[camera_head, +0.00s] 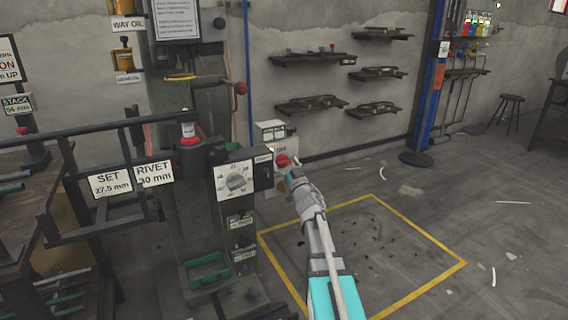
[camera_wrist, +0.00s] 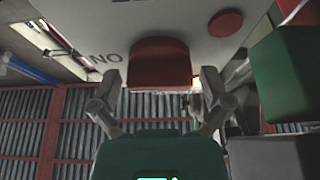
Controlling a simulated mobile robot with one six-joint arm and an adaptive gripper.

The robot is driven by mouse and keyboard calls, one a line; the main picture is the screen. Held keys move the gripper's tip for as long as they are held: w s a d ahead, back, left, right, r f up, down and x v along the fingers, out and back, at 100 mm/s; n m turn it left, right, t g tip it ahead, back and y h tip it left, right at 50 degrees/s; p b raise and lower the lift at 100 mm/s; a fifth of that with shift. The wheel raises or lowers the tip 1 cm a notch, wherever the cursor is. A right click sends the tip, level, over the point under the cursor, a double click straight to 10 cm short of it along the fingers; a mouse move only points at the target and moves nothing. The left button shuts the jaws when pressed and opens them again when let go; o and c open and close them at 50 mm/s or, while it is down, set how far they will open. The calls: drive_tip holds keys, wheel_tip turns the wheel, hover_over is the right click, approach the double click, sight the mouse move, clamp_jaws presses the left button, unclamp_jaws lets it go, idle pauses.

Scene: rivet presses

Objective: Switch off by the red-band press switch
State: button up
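The switch is a red knob (camera_head: 283,160) on a pale box fixed to the right side of the press (camera_head: 215,130). A red band (camera_head: 190,140) shows on the press. In the wrist view the red knob (camera_wrist: 160,62) sits on a pale panel, between and slightly beyond my fingertips. Lettering beside it reads "NO" in this view. My gripper (camera_head: 292,174) is at the switch box; in the wrist view my gripper (camera_wrist: 160,82) has its fingers apart, one on each side of the knob. I cannot tell whether either finger touches it.
A dial box (camera_head: 235,181) is left of the switch. A round red spot (camera_wrist: 225,21) and a green block (camera_wrist: 284,72) are near the knob in the wrist view. Wall shelves (camera_head: 312,58) hang behind.

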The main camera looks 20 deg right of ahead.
drive_tip(key=c, duration=0.9)
drive_tip(key=shift+o, duration=0.2)
drive_tip(key=shift+n, duration=0.5)
drive_tip(key=n+y, duration=0.2)
drive_tip(key=n, duration=0.1)
drive_tip(key=n+y, duration=0.1)
drive_tip(key=n, duration=0.2)
drive_tip(key=shift+r+g+y+p, duration=0.1)
drive_tip(key=shift+g+y+p, duration=0.3)
drive_tip(key=n+g+y+p, duration=0.1)
drive_tip(key=n, duration=0.2)
drive_tip(key=n+y, duration=0.1)
drive_tip(key=n, duration=0.2)
drive_tip(key=shift+a+g+p, duration=0.1)
drive_tip(key=shift+g+p, duration=0.25)
drive_tip(key=shift+g, duration=0.05)
drive_tip(key=n+g+p, duration=0.1)
drive_tip(key=n, duration=0.2)
drive_tip(key=n+g+y+p, duration=0.1)
drive_tip(key=n, duration=0.2)
drive_tip(key=shift+p, duration=0.35)
drive_tip(key=shift+a+f+n+g+p, duration=0.15)
drive_tip(key=shift+n+g+p, duration=0.25)
drive_tip(key=shift+n, duration=0.45)
drive_tip(key=shift+d+f+n+g+p, duration=0.1)
drive_tip(key=shift+n+g+p, duration=0.25)
drive_tip(key=shift+n, duration=0.5)
